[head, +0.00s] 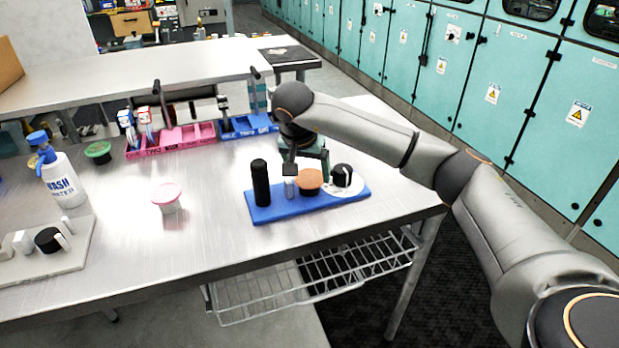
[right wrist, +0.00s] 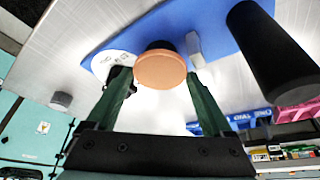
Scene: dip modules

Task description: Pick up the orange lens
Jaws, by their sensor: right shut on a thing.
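The orange lens (head: 309,180) is a round orange-topped piece at the blue mat (head: 270,213) on the metal table. It also shows in the right wrist view (right wrist: 160,70), between the green fingertips. My right gripper (head: 306,171) comes down over it from behind and is shut on it. I cannot tell whether the lens touches the mat or is just clear of it. My left gripper is not in view.
A tall black cylinder (head: 260,182) and a small grey piece (head: 290,188) stand left of the lens. A white disc with a black part (head: 343,177) is at its right. A pink-lidded cup (head: 167,197) stands farther left.

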